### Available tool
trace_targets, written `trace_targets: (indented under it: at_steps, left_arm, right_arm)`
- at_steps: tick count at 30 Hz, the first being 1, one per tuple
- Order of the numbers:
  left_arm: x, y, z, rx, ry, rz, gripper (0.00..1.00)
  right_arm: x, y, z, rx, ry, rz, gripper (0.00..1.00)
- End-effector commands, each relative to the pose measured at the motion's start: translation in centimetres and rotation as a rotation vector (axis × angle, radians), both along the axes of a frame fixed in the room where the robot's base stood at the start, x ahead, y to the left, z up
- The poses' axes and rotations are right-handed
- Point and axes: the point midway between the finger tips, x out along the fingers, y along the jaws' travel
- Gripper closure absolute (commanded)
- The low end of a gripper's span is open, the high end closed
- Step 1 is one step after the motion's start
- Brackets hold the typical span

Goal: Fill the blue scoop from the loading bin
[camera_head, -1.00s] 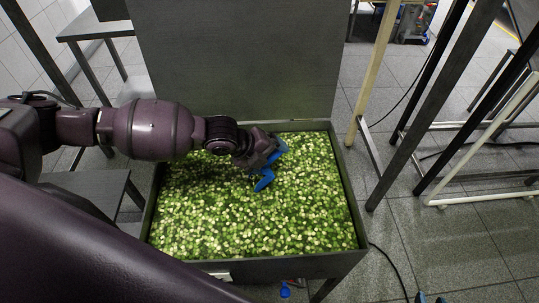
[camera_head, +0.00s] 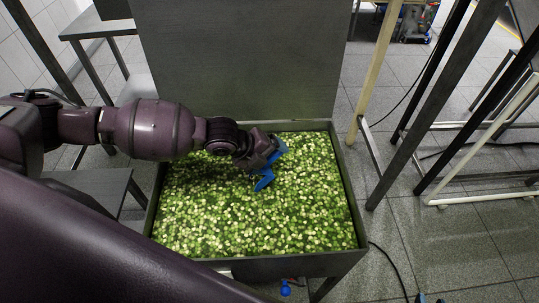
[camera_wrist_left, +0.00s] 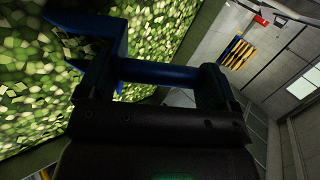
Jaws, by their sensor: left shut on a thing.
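The loading bin (camera_head: 354,190) is a grey metal bin full of green and pale chopped pieces. My left gripper (camera_head: 270,152) is over the far middle of the bin, shut on the blue scoop (camera_head: 264,181). The scoop sits low at the surface of the pieces; whether any pieces are in it is hidden. In the left wrist view the blue scoop (camera_wrist_left: 160,73) runs between the gripper fingers (camera_wrist_left: 155,82), with the green pieces beyond it. My right gripper is not in view.
A tall grey panel (camera_head: 238,60) rises behind the bin. A grey side table (camera_head: 95,188) stands at the bin's left. Metal frame legs (camera_head: 433,105) and a wooden post (camera_head: 374,72) stand at the right. A small blue object (camera_head: 285,288) shows below the bin's front edge.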

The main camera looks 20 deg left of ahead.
Motion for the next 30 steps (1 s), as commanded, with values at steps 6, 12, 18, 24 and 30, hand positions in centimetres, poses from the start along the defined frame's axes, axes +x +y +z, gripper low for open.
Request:
trace_targets:
  at_steps: [6,12,18,24,30]
  left_arm:
    - [-0.09,0.08,0.07,0.0,0.0,0.0,0.49]
    - [-0.09,0.09,0.02,0.0,0.0,0.0,0.49]
    - [-0.1,0.1,0.03,0.0,0.0,0.0,0.49]
    - [-0.17,0.2,0.04,0.0,0.0,0.001,0.49]
    - [-0.26,0.31,-0.03,0.0,0.0,0.001,0.49]
  right_arm:
    - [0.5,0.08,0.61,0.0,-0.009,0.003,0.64]
    - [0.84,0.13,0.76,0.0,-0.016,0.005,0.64]
    - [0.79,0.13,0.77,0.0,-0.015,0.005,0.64]
    - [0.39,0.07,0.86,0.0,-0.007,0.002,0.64]
    - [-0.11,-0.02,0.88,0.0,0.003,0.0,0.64]
